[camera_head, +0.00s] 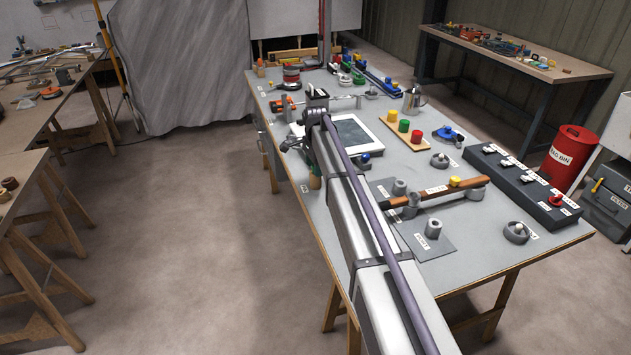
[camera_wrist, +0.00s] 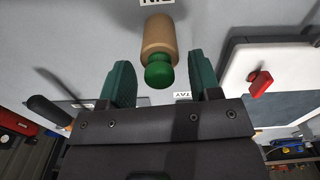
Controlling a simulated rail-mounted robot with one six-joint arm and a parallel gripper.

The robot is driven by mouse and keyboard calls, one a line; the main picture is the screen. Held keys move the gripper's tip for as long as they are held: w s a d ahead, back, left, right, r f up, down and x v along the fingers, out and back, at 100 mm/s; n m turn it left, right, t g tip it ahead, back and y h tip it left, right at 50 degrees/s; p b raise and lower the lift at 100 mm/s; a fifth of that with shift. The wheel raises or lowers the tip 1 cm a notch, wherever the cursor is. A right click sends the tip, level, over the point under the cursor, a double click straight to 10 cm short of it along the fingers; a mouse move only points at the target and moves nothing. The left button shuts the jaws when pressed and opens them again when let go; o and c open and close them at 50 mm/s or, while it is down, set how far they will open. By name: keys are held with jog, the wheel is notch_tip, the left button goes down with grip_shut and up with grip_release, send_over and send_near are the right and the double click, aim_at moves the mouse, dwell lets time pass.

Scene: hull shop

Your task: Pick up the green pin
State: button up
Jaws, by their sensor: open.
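The green pin (camera_wrist: 159,45) is a light wooden peg with a rounded green end, at the top middle of the wrist view. Its green end faces my gripper. My gripper (camera_wrist: 158,74) is open, with a dark green finger on either side of the pin's green end and a visible gap on both sides. No finger appears to touch the pin; I cannot tell how deep it sits between them.
A white-framed dark panel (camera_head: 381,147) lies beside my arm; its red part (camera_wrist: 261,83) shows at right in the wrist view. A wooden strip (camera_head: 420,145) holds green, yellow and red cylinders. A black box with switches (camera_head: 519,187) lies along the right edge. Clear grey bench (camera_wrist: 65,42) lies left of the pin.

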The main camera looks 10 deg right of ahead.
jog(key=c, duration=1.1)
jog(key=shift+o, duration=0.2)
notch_tip(320, 180, up, 10)
jog(key=p, duration=1)
jog(key=shift+p, duration=0.3)
